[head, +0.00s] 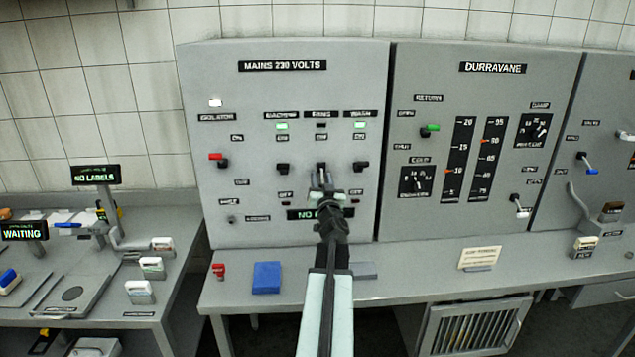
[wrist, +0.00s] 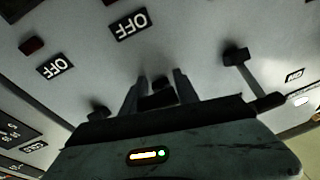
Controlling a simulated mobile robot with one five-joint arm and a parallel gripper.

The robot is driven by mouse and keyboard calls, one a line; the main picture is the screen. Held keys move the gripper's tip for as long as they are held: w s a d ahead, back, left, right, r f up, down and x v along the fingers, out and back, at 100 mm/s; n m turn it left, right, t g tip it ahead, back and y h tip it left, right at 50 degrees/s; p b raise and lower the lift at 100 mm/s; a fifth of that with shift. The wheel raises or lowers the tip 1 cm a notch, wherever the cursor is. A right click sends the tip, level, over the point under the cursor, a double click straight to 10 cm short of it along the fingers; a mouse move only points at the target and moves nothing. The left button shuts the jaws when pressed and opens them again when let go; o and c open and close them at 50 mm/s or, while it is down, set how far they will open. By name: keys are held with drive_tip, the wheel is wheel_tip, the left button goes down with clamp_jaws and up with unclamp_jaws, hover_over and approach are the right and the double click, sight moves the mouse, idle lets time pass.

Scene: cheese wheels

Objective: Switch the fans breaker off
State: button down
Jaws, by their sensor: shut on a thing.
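The fans breaker (head: 321,166) is the middle one of three black levers on the grey mains panel (head: 245,90). The lamp (head: 321,125) under its label is dark. My gripper (head: 321,180) reaches up to this breaker from below and is shut on its lever. In the wrist view my gripper (wrist: 158,88) has its two fingers on either side of the dark lever (wrist: 160,86). An OFF label (wrist: 129,25) shows upside down beyond it. The arm and fingers partly hide the lever, so its exact tilt cannot be told.
The machine breaker (head: 282,167) and wash breaker (head: 360,166) flank my gripper closely; their lamps are green. The red isolator handle (head: 216,157) is further left. A blue block (head: 267,277) and a small red item (head: 218,270) lie on the bench (head: 400,268) below.

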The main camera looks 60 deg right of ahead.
drive_tip(key=c, duration=0.9)
unclamp_jaws()
drive_tip(key=shift+c, duration=0.2)
drive_tip(key=shift+s+a, duration=0.1)
drive_tip(key=shift+a, duration=0.1)
drive_tip(key=b+v, duration=0.1)
drive_tip(key=v, duration=0.6)
drive_tip(key=shift+a, duration=0.15)
drive_tip(key=shift+s+f, duration=0.1)
drive_tip(key=shift+f, duration=0.05)
